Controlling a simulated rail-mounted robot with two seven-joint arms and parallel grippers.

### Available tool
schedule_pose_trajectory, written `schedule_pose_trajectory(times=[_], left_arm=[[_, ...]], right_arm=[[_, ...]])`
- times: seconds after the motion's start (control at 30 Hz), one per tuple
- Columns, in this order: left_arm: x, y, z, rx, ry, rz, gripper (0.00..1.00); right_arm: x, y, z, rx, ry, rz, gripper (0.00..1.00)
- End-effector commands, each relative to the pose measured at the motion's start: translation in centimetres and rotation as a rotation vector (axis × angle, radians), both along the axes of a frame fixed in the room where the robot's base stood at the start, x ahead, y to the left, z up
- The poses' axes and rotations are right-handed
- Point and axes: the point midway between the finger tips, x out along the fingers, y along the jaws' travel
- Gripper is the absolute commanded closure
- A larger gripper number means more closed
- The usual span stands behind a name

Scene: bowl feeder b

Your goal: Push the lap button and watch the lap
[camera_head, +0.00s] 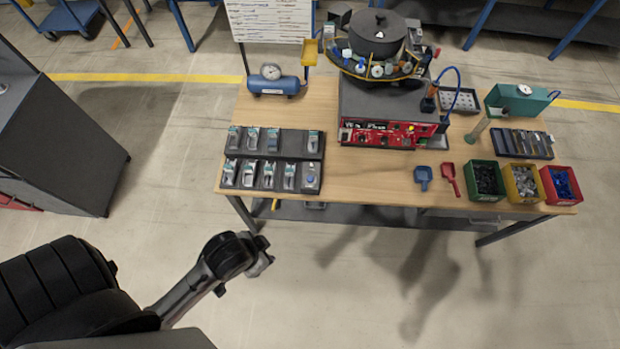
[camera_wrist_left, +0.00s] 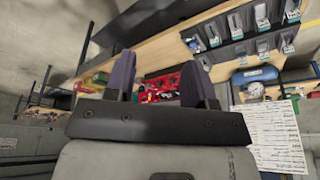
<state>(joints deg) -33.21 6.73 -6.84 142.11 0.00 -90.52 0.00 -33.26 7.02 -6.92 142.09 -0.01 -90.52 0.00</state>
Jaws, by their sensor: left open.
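The bowl feeder (camera_head: 377,35) stands at the back of the wooden table, with a dark lidded bowl ringed by several coloured parts. It sits on a grey box whose front carries a red control panel (camera_head: 392,134). Small controls show on the panel, but I cannot tell which is the lap button. The panel also shows in the left wrist view (camera_wrist_left: 160,84), between the fingers. My left gripper (camera_head: 264,262) is in front of the table's near left corner, well apart from the panel. Its fingers (camera_wrist_left: 159,58) are open and empty. My right gripper is out of view.
Black trays (camera_head: 274,158) with several grey-and-white items lie at the table's left, below a blue tank with a gauge (camera_head: 273,82). Blue and red scoops (camera_head: 447,178) lie front right, beside green, yellow and red bins (camera_head: 523,184). Floor before the table is clear.

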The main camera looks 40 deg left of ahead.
Motion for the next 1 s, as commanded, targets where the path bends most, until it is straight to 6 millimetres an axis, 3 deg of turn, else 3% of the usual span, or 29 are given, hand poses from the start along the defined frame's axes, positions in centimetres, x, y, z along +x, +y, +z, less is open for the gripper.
schedule_pose_trajectory(times=[0.07,0.5,1.0], left_arm=[[-0.01,-0.11,0.00,-0.004,0.001,0.002,0.58],[-0.03,-0.08,-0.02,-0.002,0.001,0.000,1.00],[-0.05,0.22,-0.04,0.009,0.001,-0.007,1.00]], right_arm=[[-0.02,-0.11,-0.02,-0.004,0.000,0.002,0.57],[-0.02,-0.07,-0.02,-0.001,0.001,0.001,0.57],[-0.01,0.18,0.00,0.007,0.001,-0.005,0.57]])
